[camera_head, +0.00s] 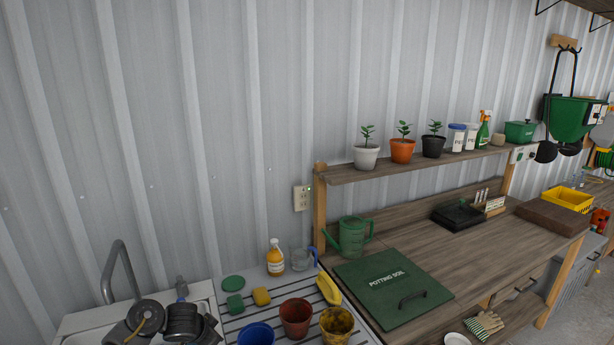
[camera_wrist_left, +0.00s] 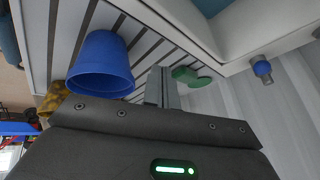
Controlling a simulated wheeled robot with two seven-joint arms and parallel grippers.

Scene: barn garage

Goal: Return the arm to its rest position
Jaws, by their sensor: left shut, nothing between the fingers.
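The same blue pot shows cut off at the bottom of the head view (camera_head: 256,335). My right gripper is in neither view.
The slatted drainboard (camera_head: 270,309) holds a terracotta pot (camera_head: 296,318), a yellow pot (camera_head: 337,325), sponges and a soap bottle (camera_head: 275,259). A wooden bench (camera_head: 440,252) with a green watering can (camera_head: 352,237) stands to the right.

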